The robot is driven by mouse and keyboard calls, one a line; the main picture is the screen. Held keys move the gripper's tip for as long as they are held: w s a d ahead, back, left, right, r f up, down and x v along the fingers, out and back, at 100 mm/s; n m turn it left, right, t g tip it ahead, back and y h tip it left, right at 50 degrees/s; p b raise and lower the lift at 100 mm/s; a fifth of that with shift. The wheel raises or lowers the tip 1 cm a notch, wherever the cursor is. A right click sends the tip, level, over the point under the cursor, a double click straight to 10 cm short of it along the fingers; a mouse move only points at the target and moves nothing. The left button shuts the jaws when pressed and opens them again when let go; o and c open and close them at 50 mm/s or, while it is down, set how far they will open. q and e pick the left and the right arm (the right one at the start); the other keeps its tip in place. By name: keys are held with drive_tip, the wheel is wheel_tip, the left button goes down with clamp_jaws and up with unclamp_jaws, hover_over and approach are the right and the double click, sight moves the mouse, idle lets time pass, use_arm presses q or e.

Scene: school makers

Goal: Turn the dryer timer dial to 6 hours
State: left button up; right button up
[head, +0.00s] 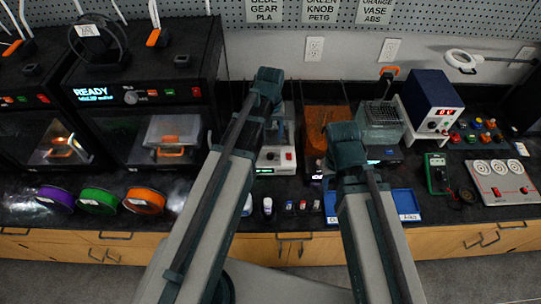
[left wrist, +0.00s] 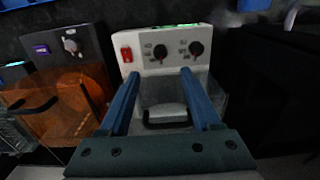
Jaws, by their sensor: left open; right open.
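A white unit (left wrist: 178,58) with a clear lid and black handle has a red switch and two black knobs, a left knob (left wrist: 160,52) and a right knob (left wrist: 196,48). It seems to be the dryer, but its labels are too small to read, so I cannot tell which knob is the timer. Each knob has a small red mark. In the head view the unit (head: 270,165) is partly behind my left arm. My left gripper (left wrist: 160,76) is open and empty, above the unit, its fingertips apart from the knobs. My right gripper is hidden behind its arm.
An orange-walled box (left wrist: 70,105) with a pale dial stands beside the unit. Printers (head: 165,95) are at the left. A blue tray (head: 402,200) and small bottles (head: 267,205) lie near the counter's front edge. A power supply (head: 432,100) stands at the right.

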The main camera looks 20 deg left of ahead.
sight(270, 155)
use_arm(q)
wheel_tip(270, 155, down, 10)
drive_tip(key=b, duration=0.9)
drive_tip(key=shift+f, duration=0.25)
use_arm(e)
wheel_tip(270, 155, down, 11)
drive_tip(key=shift+r, duration=0.2)
drive_tip(key=shift+r, duration=0.1)
use_arm(q)
clamp_jaws()
